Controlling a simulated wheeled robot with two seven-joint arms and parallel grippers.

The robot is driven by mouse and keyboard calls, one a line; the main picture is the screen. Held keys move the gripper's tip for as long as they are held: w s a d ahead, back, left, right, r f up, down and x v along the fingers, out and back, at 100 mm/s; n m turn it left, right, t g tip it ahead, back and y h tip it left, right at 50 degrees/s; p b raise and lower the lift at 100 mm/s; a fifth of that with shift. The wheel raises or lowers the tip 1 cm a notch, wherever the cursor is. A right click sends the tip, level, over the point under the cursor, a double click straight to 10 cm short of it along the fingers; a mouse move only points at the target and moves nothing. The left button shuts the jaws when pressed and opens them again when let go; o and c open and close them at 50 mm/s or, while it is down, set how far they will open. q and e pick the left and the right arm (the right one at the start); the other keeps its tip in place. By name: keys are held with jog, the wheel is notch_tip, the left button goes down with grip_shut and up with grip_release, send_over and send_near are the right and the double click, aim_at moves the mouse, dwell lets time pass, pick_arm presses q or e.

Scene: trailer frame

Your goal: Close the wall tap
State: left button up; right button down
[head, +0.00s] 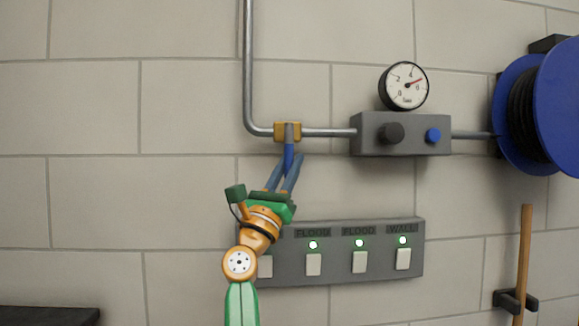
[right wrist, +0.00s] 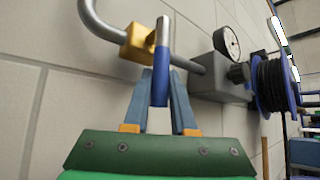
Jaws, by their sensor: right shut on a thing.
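The wall tap has a brass body (head: 287,131) on the grey pipe and a lever handle (head: 289,149) with a grey upper part and a blue grip. In the head view the lever points down, across the horizontal pipe. My right gripper (head: 289,161) comes up from below, its two blue-grey fingers on either side of the blue grip, shut on it. In the right wrist view the grip (right wrist: 160,88) lies between the fingers and the brass body (right wrist: 139,43) sits just behind the lever. My left gripper is not in view.
A grey box (head: 400,134) with a black knob, a blue button and a pressure gauge (head: 404,86) is right of the tap. A switch panel (head: 340,252) with lit green lamps is below, partly behind my arm. A blue hose reel (head: 553,110) is far right, above a wooden handle (head: 524,250).

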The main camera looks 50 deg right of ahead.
aim_at(286, 170)
jog(key=shift+r, duration=0.1)
jog(key=c, duration=0.7)
grip_release()
jog(key=shift+c, duration=0.2)
jog(key=b+v, duration=0.4)
jog(key=v, duration=0.3)
jog(key=shift+a, duration=0.1)
